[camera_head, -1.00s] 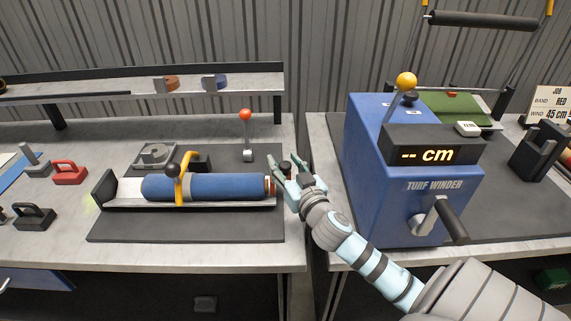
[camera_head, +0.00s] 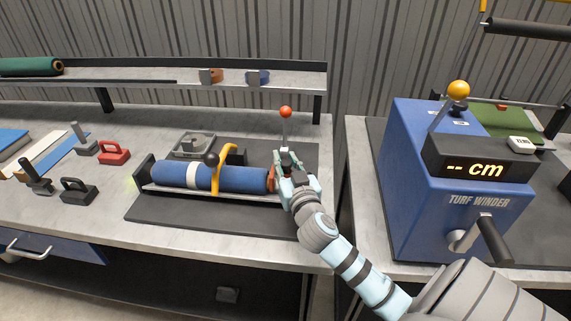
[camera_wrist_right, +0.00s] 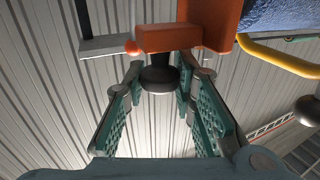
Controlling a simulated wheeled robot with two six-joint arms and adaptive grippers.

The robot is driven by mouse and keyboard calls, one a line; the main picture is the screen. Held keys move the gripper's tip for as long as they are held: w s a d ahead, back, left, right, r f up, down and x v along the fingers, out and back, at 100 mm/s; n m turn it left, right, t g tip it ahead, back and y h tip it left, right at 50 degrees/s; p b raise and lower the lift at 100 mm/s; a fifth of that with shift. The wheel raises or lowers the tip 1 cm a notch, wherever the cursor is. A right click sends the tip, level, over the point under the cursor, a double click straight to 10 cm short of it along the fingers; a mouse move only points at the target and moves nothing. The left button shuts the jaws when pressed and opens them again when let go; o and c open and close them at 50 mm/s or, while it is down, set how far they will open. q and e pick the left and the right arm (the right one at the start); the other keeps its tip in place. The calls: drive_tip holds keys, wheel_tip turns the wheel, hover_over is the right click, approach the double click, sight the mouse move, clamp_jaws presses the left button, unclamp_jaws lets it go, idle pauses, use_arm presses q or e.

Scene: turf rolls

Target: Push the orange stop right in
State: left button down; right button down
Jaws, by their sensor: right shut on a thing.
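The orange stop (camera_head: 271,179) is at the right end of the blue roll (camera_head: 240,179), which lies in a pale trough (camera_head: 235,196) on the bench. The roll's left end is at or very near the dark end plate (camera_head: 145,172). In the right wrist view the stop (camera_wrist_right: 168,38) is an orange block with a dark round knob (camera_wrist_right: 158,79). My right gripper (camera_head: 285,172) has its fingers on both sides of this knob, shut on it. The fingers partly hide the stop in the head view. My left gripper is not in view.
A yellow clamp (camera_head: 216,182) arches over the roll. A red-knobbed lever (camera_head: 285,113) stands behind my right gripper. The blue turf winder (camera_head: 424,170) stands on the right bench. Black and red handled blocks lie at the left.

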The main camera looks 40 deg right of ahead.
idle(0.3)
drive_tip(key=c, duration=1.6)
unclamp_jaws()
drive_tip(key=shift+a, duration=0.1)
drive_tip(key=shift+o, duration=1.3)
drive_tip(key=shift+w+a, duration=0.15)
